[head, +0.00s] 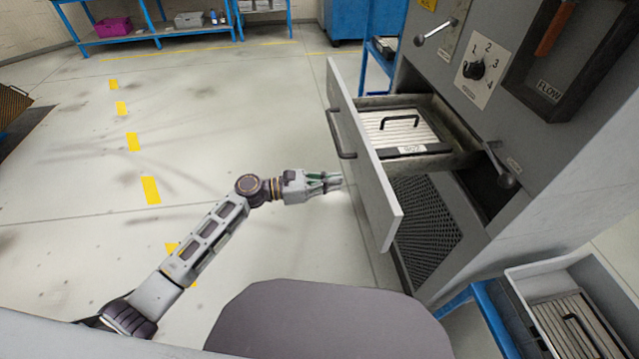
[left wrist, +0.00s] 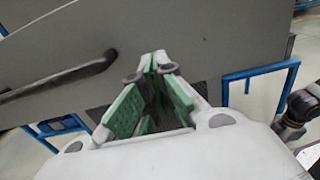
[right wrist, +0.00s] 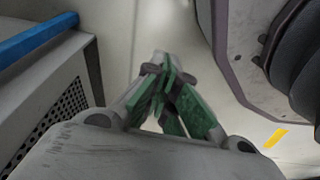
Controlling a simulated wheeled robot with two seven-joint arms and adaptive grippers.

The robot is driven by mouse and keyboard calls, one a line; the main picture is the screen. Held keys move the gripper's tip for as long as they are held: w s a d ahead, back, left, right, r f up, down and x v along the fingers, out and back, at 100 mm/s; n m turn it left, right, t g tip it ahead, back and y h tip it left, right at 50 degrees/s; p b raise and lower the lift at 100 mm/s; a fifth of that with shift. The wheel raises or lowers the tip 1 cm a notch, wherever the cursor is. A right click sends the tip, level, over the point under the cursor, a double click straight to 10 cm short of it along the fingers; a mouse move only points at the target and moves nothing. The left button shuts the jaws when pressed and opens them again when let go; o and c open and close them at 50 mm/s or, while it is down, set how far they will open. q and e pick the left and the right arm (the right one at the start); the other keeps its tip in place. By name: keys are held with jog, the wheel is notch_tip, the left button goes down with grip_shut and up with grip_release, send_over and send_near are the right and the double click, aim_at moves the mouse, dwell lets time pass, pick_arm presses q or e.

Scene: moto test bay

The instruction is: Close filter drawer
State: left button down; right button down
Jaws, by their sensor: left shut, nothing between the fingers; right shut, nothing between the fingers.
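The filter drawer (head: 365,160) stands pulled out of the grey cabinet, with a dark bar handle (head: 340,133) on its front. Inside it lies a pleated filter (head: 398,130) with a black handle and a label reading 902. In the left wrist view the shut fingertips (left wrist: 160,62) point at the grey drawer front (left wrist: 215,40), with the handle (left wrist: 60,78) at left. My right gripper (right wrist: 162,65) is shut and empty, shown only in its own wrist view, pointing over the floor.
The cabinet carries a lever (head: 436,32), a numbered dial (head: 474,70) and another lever (head: 500,165) beside the drawer opening. A tray with another filter (head: 575,325) stands on a blue frame at lower right.

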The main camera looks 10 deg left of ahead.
aim_at(362, 179)
pick_arm(q)
jog(key=x, duration=0.4)
jog(key=shift+w+d, duration=0.15)
jog(key=shift+d, duration=0.4)
pick_arm(e)
jog(key=shift+s+a+r, duration=0.1)
jog(key=shift+a+r, duration=0.15)
jog(key=shift+r, duration=0.1)
jog(key=shift+w+r, duration=0.15)
jog(key=shift+w, duration=0.2)
pick_arm(q)
jog(key=shift+d, duration=0.15)
pick_arm(e)
jog(key=shift+w, duration=0.1)
